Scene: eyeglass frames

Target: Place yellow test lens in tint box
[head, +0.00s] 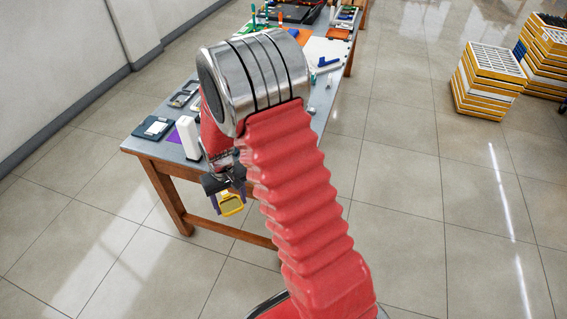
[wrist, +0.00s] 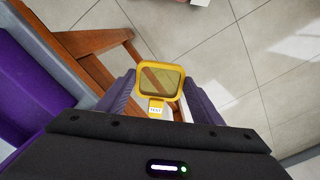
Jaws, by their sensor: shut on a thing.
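The yellow test lens (wrist: 161,80) has a yellow frame, a tinted pane and a tab with a small white label reading TEST. In the wrist view it stands between the purple fingers of my gripper (wrist: 160,104), which is shut on it by the tab. In the head view the lens (head: 231,204) hangs in my gripper (head: 228,194) in front of the table's near edge, over the floor. I cannot pick out the tint box for certain in either view.
The table (head: 133,146) holds a dark flat case (head: 153,128), a white upright object (head: 188,137), a purple piece (head: 175,136) and several tools farther back. My arm hides part of the table. Stacked yellow crates (head: 488,80) stand at the right, with open floor between.

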